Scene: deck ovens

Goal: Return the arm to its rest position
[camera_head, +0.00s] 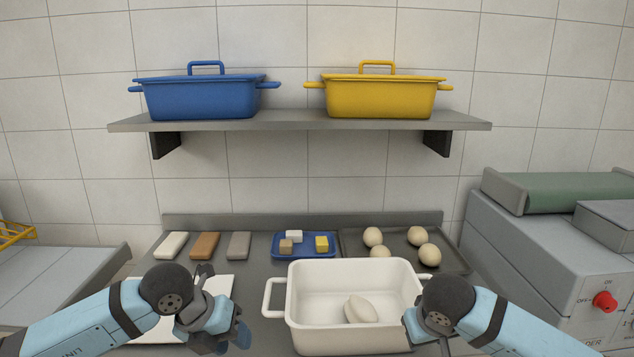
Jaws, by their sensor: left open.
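My left arm (110,318) comes in from the lower left. Its gripper (232,335) is open and empty in front of the white board, to the left of the white pot. My right arm (500,322) comes in from the lower right. Its wrist is at the right front of the white pot, and its fingers are mostly cut off by the lower edge, so I cannot tell how they stand. The white pot (305,330) is open on the counter with one pale oval dough piece (360,309) inside.
A white board (222,290) lies partly behind my left gripper. Behind are several bars (205,246), a blue tray (277,254) with small blocks, and a dark tray (455,262) with several dough balls. A shelf (300,121) above holds blue (205,98) and yellow (380,98) lidded pots. A grey machine (545,260) stands right.

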